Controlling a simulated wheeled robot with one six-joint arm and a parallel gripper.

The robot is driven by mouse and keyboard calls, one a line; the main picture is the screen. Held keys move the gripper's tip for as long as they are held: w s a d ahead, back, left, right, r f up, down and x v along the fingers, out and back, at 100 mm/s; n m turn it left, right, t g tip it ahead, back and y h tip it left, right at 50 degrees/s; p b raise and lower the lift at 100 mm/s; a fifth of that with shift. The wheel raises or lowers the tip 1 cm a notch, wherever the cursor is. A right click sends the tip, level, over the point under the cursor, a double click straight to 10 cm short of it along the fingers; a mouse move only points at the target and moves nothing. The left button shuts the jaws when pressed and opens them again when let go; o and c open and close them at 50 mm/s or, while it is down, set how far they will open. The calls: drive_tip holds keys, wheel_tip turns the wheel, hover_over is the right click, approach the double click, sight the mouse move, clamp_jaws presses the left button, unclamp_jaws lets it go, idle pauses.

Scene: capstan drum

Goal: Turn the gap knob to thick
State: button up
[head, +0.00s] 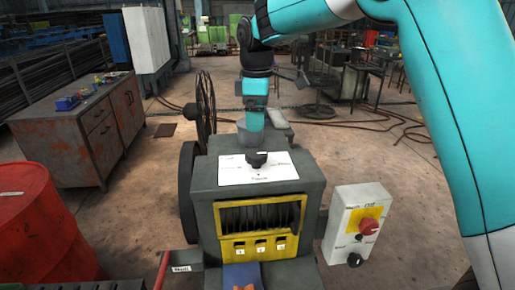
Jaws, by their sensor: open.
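The gap knob (257,158), small and black, stands on a white label plate (230,172) on top of the grey machine (211,220). The plate has faint markings that are too small to read, so the knob's setting cannot be told. My teal arm comes down from above, and my gripper (251,138) is open just behind and above the knob in the head view. The fingers are small here, and I cannot tell whether they touch the knob.
A red drum (38,230) and a metal cabinet (85,140) stand left. Hoses lie on the floor behind.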

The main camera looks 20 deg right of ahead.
sight(257, 153)
wheel_tip(257, 153, down, 10)
drive_tip(key=shift+f+p, duration=0.2)
drive_tip(key=shift+p, duration=0.95)
drive_tip(key=c, duration=0.9)
